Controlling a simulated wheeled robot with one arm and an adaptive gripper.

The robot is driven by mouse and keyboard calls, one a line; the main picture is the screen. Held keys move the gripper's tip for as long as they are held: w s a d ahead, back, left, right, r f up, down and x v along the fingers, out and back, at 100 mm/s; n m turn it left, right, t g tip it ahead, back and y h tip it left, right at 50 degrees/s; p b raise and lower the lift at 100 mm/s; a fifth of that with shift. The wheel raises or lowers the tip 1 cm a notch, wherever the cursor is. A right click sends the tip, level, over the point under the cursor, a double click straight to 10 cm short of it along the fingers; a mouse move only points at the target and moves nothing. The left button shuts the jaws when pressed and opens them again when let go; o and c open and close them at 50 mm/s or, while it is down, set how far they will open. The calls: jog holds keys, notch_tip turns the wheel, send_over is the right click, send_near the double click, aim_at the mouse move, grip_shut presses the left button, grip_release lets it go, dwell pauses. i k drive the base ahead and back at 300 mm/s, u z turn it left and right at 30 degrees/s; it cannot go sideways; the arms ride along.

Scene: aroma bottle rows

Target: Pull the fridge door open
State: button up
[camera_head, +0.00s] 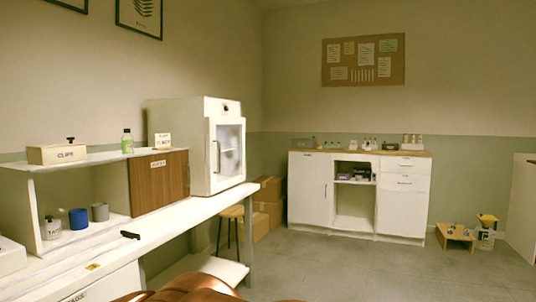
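The fridge is a white box (178,120) standing at the far end of the long white bench. Its door (211,130) has a white frame around a glass pane, with pale shelves showing through. The door looks shut. My gripper is not in view. Only copper-coloured parts of my own body show at the bottom edge, well apart from the fridge.
The white bench (205,207) runs along the left wall. A brown wooden panel (158,183) stands just left of the fridge. A stool (233,212) and cardboard boxes (268,205) are beyond the bench. A white cabinet (402,205) stands at the back.

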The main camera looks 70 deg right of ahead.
aim_at(213, 186)
jog(key=z, duration=1.95)
